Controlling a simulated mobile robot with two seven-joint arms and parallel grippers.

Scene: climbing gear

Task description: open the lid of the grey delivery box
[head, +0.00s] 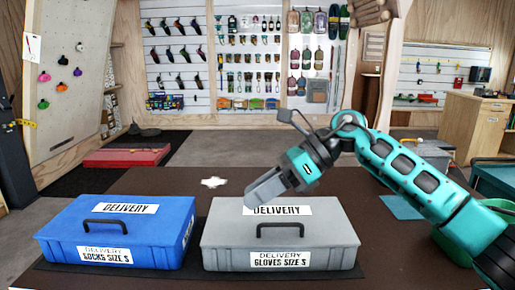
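The grey delivery box (222,237) stands on the dark table, right of the middle of the head view. Its lid (333,218) is closed and carries a "DELIVERY" label. A black handle (280,226) sits at the front, above a "GLOVES SIZE S" label. My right gripper (258,195) comes in from the right, above or behind the back left part of the lid, and partly covers the top label's upper edge. It is apart from the handle. Its grey fingers look close together, but I cannot tell whether they are shut. My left gripper is not in view.
A blue delivery box (60,246) labelled "SOCKS SIZE S" stands close on the left. A small white item (213,182) lies behind the boxes on the table (185,184). A teal flat item (401,207) lies at the right. A red case (127,156) lies on the floor beyond.

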